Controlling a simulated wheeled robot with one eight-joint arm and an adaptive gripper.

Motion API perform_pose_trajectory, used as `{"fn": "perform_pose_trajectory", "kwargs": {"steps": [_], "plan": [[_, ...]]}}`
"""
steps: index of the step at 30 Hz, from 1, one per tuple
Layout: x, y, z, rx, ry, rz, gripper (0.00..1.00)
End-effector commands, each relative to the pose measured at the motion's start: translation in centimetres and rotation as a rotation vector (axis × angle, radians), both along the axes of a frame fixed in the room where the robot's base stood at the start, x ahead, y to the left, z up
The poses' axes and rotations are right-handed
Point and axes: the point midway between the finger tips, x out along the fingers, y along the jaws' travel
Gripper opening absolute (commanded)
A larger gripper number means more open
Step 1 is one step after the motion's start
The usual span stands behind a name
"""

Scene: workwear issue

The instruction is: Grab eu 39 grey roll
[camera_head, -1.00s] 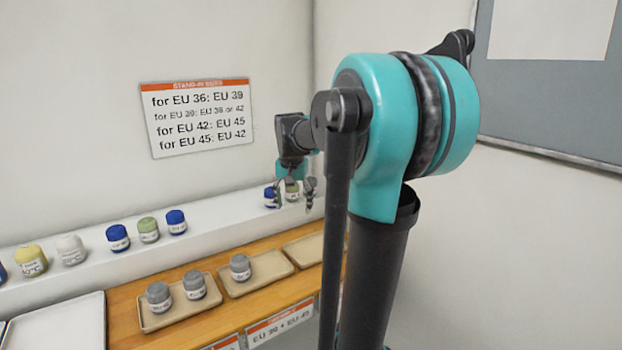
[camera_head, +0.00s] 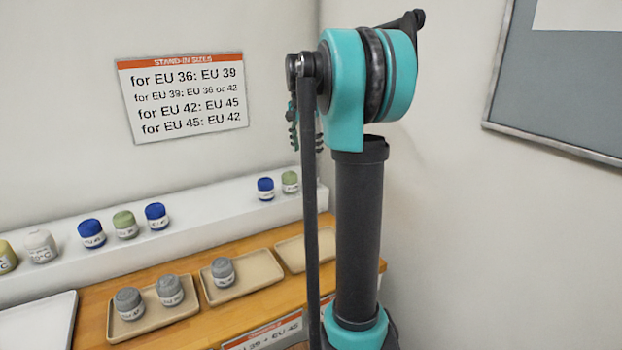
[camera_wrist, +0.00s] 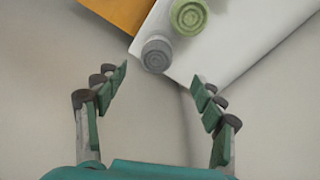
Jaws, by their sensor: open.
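In the wrist view a grey roll (camera_wrist: 157,54) stands at the end of the white shelf (camera_wrist: 235,45), beside a green roll (camera_wrist: 189,15). I see its top; its size label does not show. My gripper (camera_wrist: 160,78) is open and empty, with the grey roll just beyond the gap between its fingertips. In the head view my arm hides that end of the shelf. Other grey rolls stand on trays there: two on the left tray (camera_head: 128,304) (camera_head: 169,291) and one on the middle tray (camera_head: 222,272). Their labels are too small to read surely.
Blue rolls (camera_head: 92,234) and green rolls (camera_head: 125,225) stand along the shelf. The right tray (camera_head: 290,252) looks empty where visible. A stand-in sizes sign (camera_head: 184,98) hangs on the wall. Side walls meet near the shelf's right end.

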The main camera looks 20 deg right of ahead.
Motion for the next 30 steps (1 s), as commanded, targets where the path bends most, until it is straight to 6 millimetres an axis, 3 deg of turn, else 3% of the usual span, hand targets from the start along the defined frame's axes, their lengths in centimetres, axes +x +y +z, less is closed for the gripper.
{"fn": "perform_pose_trajectory", "kwargs": {"steps": [6, 14, 24, 30], "plan": [[0.3, -0.4, -3.7, 0.0, 0.0, 0.001, 0.69], [0.4, -0.7, -5.3, 0.0, 0.0, 0.0, 0.69], [0.6, -1.6, -9.5, -0.001, -0.001, 0.0, 0.69], [0.6, -1.7, -9.9, -0.001, -0.001, 0.0, 0.69]]}}
